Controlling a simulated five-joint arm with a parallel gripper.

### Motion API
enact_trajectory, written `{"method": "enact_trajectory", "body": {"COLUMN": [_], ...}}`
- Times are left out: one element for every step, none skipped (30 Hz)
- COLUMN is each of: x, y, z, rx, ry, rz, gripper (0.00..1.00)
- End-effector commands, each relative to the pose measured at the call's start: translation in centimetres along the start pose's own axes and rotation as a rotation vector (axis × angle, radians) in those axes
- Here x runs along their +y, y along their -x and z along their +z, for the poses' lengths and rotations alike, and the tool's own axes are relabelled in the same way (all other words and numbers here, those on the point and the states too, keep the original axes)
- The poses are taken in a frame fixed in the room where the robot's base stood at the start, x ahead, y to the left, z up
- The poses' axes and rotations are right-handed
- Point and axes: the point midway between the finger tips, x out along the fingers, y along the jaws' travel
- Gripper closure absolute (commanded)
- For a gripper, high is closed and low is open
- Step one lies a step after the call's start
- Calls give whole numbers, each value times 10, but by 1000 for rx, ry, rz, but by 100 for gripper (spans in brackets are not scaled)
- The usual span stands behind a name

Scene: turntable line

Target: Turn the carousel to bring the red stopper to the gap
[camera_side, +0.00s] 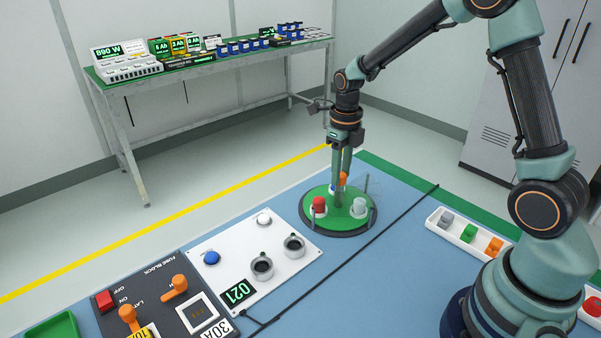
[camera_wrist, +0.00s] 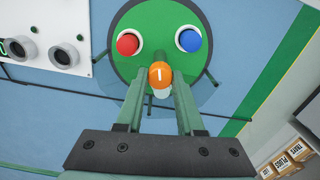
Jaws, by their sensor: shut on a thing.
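The green carousel (camera_side: 312,190) stands on the blue table with a dark rim. The red stopper (camera_side: 319,204) is on its near left part, and at upper left in the wrist view (camera_wrist: 128,43). A blue stopper (camera_wrist: 189,40) is at upper right there. A pale grey stopper (camera_side: 359,207) is on the right in the side view. My gripper (camera_wrist: 160,84) points down over the carousel, shut on an orange knob (camera_wrist: 159,74) with a white mark, which stands above the disc. A faint transparent guard (camera_side: 373,184) and thin posts surround the carousel; I cannot tell where the gap is.
A white panel (camera_side: 222,245) with two dark-topped cups lies left of the carousel. A fuse block (camera_side: 185,312) is nearer. A black cable (camera_side: 345,252) crosses the table. A white tray (camera_side: 466,238) of coloured blocks is at right.

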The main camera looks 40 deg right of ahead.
Motion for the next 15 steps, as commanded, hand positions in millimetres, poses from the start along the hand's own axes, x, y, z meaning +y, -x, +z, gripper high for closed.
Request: {"method": "enact_trajectory", "body": {"x": [-1, -1, -1, -1, 0, 0, 0, 0, 0, 0, 0, 0, 0, 0, 0], "y": [2, 2, 2, 2, 2, 1, 1, 1, 1, 1, 1, 1, 1, 1, 1], "z": [0, 0, 0, 0, 0, 0, 0, 0, 0, 0, 0, 0, 0, 0, 0], "rx": [0, 0, 1, 1, 1, 1, 1, 1, 1, 1, 1, 1, 2, 2, 2], "ry": [-19, -30, -42, -52, -60, -70, -77, -84, -91, -96, -101, -106, -110, -113, -116], "rz": [0, 0, 0, 0, 0, 0, 0, 0, 0, 0, 0, 0, 0, 0, 0], "gripper": [100, 100, 100, 100, 100, 100, 100, 100, 100, 100, 100, 100, 100, 100, 100]}}
